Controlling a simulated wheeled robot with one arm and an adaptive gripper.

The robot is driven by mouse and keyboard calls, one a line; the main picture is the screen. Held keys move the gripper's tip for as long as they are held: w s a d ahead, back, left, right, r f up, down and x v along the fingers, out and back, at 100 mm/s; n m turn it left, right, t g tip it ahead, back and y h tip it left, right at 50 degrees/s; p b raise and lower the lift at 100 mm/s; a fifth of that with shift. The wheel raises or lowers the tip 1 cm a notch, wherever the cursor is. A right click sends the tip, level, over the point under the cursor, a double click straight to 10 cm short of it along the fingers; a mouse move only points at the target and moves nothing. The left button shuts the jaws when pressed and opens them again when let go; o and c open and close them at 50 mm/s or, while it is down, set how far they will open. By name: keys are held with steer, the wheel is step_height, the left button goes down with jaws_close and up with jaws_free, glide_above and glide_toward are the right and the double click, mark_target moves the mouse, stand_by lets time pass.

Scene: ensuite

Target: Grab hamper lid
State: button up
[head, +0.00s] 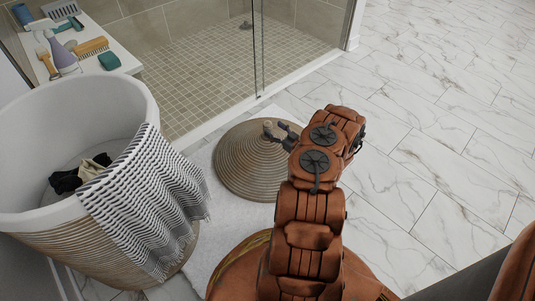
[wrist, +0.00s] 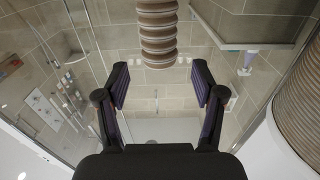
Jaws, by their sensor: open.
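The round, tan, ribbed hamper lid (head: 243,172) lies on a white mat, with its domed side and knob (head: 268,126) up. The hamper (head: 70,222) stands open to its left. My gripper (head: 284,132) is open at knob height, close to the knob's right side. In the wrist view, a brown ribbed cylinder, apparently the knob (wrist: 158,35), reaches down from the top edge. It ends just beyond the open, empty fingertips (wrist: 160,82), in line with the gap between them. I cannot tell whether any finger touches it.
A black-and-white striped towel (head: 150,197) hangs over the hamper's rim, and dark clothes (head: 72,178) lie inside. Glass shower panels (head: 256,50) stand behind the lid. A white bench (head: 125,58) with brushes and bottles is at upper left. Marble floor (head: 430,120) is clear to the right.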

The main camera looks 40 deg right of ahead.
mark_target(267, 123)
steer(key=w+b, duration=0.2)
steer(key=w, duration=0.2)
steer(key=shift+b, duration=0.35)
steer(key=shift+w+r, duration=0.1)
steer(key=shift+w, duration=0.25)
steer(key=shift+c, duration=0.2)
jaws_close()
